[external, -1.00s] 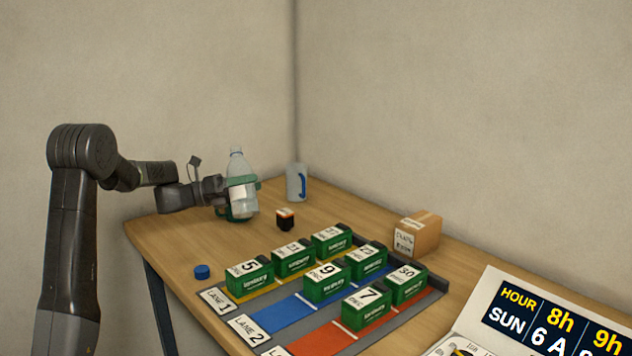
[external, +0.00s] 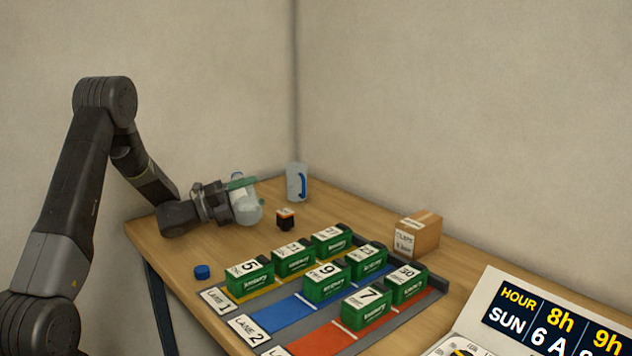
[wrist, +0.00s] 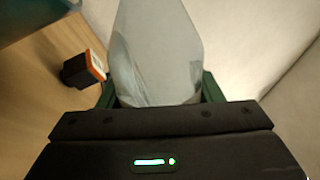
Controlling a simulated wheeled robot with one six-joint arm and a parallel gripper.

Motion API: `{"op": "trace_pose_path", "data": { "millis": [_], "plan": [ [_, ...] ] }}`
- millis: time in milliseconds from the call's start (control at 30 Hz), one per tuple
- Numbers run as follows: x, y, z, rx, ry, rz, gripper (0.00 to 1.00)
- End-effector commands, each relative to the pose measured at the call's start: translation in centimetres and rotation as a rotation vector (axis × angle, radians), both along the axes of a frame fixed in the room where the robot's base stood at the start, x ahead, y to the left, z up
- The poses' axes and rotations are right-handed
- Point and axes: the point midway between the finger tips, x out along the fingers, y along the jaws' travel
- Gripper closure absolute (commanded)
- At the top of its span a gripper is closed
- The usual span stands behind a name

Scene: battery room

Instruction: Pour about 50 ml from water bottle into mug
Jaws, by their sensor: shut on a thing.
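The clear water bottle (external: 247,209) is at the back left of the table in the external view, leaning with its top toward the back left. My gripper (external: 243,196) is shut on it, with green fingers around its body. In the wrist view the bottle (wrist: 155,50) fills the middle, between the green fingers (wrist: 158,92). I cannot tell the water level. The pale mug (external: 294,183) with a blue handle stands upright behind and to the right of the bottle, apart from it. The inside of the mug is hidden.
A small black and orange block (external: 286,219) stands close to the right of the bottle. A blue cap (external: 202,272) lies near the left edge. Several green battery boxes (external: 328,285) stand on coloured lanes in front. A cardboard box (external: 417,234) is at right.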

Motion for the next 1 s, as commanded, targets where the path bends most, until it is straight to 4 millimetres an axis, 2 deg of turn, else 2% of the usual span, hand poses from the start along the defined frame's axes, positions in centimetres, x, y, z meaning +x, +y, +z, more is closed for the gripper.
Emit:
{"op": "trace_pose_path", "data": {
  "millis": [400,1000],
  "plan": [
    [0.5,0.2,1.2,-0.049,0.113,0.000,0.73],
    [0.5,0.2,2.1,-0.081,0.188,0.000,0.73]
  ]
}}
